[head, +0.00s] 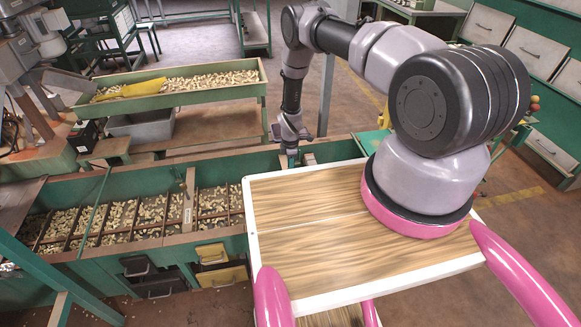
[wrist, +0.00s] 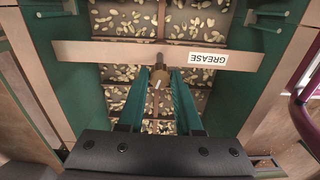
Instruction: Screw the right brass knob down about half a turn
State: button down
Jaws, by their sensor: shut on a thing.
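A brass knob (wrist: 158,79) stands at the middle of a brownish crossbar with a GREASE label, in the wrist view. The two teal fingers of my gripper (wrist: 160,88) are on either side of it, shut on the knob near their tips. A pale end of a rod or screw shows at the knob. In the head view my gripper (head: 291,148) points down at the far edge of the green hopper row, behind the wooden tabletop. The knob is hidden there.
The label (wrist: 208,59) reads upside down. Nuts lie in the hopper bays below the bar. Green walls (wrist: 75,75) flank it closely. In the head view, a long nut tray (head: 180,86) with a yellow scoop (head: 131,90) stands behind, and a wood-topped table (head: 310,215) in front.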

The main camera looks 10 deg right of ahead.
jog(key=m, duration=0.4)
jog(key=shift+m, duration=0.3)
jog(key=m, duration=0.4)
jog(key=shift+m, duration=0.3)
jog(key=m, duration=0.4)
jog(key=shift+m, duration=0.3)
jog(key=m, duration=1.1)
jog(key=shift+m, duration=0.4)
jog(key=m, duration=0.6)
jog(key=shift+m, duration=0.3)
